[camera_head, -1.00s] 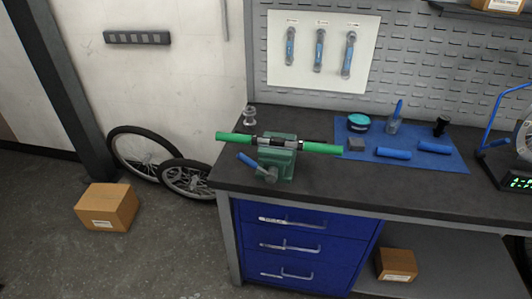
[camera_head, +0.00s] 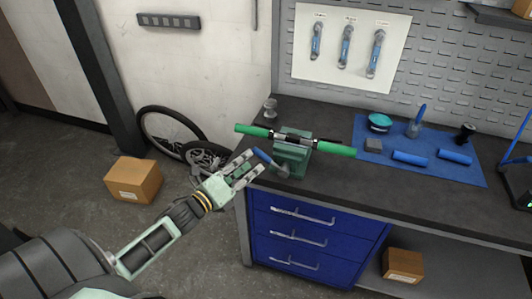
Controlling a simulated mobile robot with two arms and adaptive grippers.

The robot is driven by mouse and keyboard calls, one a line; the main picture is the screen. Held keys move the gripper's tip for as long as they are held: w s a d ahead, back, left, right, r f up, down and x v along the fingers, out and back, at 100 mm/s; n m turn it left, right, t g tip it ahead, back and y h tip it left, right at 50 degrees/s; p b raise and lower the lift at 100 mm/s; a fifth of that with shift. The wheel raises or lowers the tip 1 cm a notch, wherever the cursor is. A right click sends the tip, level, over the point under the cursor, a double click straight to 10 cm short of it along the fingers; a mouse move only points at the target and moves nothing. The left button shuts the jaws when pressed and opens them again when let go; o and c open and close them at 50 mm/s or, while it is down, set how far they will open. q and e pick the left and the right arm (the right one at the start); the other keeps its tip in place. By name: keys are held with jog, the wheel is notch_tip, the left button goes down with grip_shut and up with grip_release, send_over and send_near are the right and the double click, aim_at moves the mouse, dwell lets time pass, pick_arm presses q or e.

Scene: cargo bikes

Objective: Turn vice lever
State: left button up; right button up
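The green vice (camera_head: 292,152) stands at the left front corner of the dark workbench. A bar with green grips (camera_head: 334,148) lies across it in its jaws. My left gripper (camera_head: 246,169) has come in from the lower left. Its fingers are spread, with a gap between them, close to the blue handle. I cannot tell whether they touch it. My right gripper is not in view.
A blue mat (camera_head: 440,172) with blue cylinders, a teal tin and small tools lies to the right on the bench (camera_head: 400,198). Blue drawers (camera_head: 310,235) are below. A cardboard box (camera_head: 134,180) and wheels (camera_head: 165,130) are on the floor at left.

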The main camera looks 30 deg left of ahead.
aim_at(261, 155)
pick_arm(q)
jog(key=shift+w+d+p, duration=0.25)
jog(key=shift+w+p, duration=0.1)
jog(key=shift+w, duration=1.4)
jog(key=shift+w+d+p, duration=0.2)
jog(key=shift+w+p, duration=0.15)
jog(key=shift+w, duration=1.35)
jog(key=shift+c, duration=0.2)
grip_shut()
jog(key=shift+f, duration=0.1)
